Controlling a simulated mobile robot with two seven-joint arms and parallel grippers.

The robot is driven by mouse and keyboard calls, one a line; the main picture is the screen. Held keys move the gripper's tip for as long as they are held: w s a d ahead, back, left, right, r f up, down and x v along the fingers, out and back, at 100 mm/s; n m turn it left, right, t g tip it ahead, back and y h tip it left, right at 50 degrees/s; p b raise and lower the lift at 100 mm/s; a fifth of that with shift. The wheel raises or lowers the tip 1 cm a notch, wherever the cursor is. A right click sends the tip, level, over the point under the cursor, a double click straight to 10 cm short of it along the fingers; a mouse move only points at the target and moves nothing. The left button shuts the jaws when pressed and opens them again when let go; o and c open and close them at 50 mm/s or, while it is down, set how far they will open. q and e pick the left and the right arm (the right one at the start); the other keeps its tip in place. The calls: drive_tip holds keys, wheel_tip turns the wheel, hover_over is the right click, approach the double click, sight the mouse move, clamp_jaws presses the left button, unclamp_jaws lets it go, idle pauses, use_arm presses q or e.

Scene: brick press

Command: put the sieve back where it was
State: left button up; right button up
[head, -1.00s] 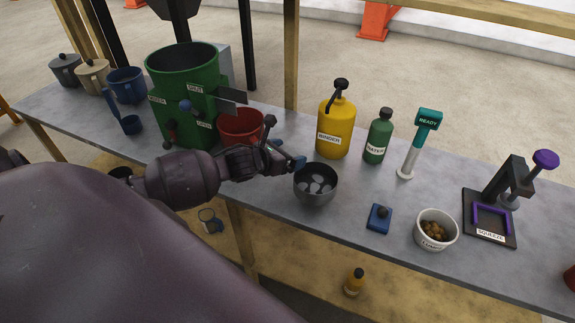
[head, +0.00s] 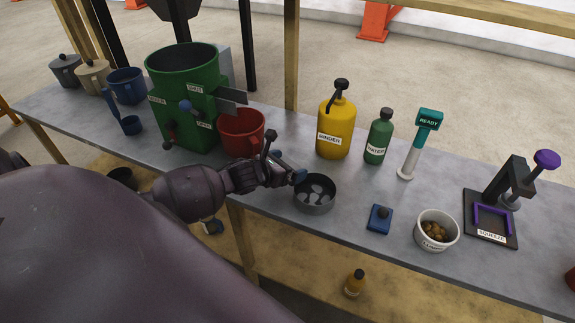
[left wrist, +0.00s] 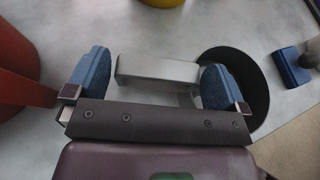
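The sieve (head: 315,208) is a dark grey round pan with several pale patches inside. It appears to rest on the bench near the front edge, in the middle of the head view. In the left wrist view the dark round pan (left wrist: 252,66) lies at the right, partly behind a finger. A pale grey handle (left wrist: 158,70) shows between the blue fingers. My left gripper (head: 290,174) is at the pan's left side. Its fingers (left wrist: 155,80) stand wide apart around the handle, with a slight gap at the left. My right gripper is out of view.
A red bucket (head: 240,133) and green drum (head: 180,65) stand left of the gripper. Behind are a yellow binder jug (head: 336,125) and green water bottle (head: 379,138). A blue block (head: 379,220), white bowl (head: 436,243) and squeeze press (head: 490,215) stand right. Bench between is clear.

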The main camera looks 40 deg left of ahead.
use_arm(q)
drive_tip(key=shift+s+r, duration=0.15)
drive_tip(key=shift+s, duration=0.05)
drive_tip(key=v, duration=1)
drive_tip(key=s+d+f+m+y, duration=0.1)
drive_tip(key=s+d+f+m, duration=0.2)
drive_tip(key=m, duration=0.8)
drive_tip(key=s+d+f+m+g, duration=0.1)
drive_tip(key=s+d+f+m, duration=0.3)
drive_tip(key=m, duration=0.8)
drive_tip(key=s+d+f+m+y, duration=0.1)
drive_tip(key=s+d+f+m, duration=0.3)
drive_tip(key=m, duration=0.8)
drive_tip(key=shift+s+d+y, duration=0.3)
drive_tip(key=shift+s+d, duration=0.1)
drive_tip(key=shift+s, duration=0.6)
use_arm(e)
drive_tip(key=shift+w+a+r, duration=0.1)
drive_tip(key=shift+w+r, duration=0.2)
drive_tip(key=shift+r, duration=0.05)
use_arm(q)
drive_tip(key=shift+f, duration=0.15)
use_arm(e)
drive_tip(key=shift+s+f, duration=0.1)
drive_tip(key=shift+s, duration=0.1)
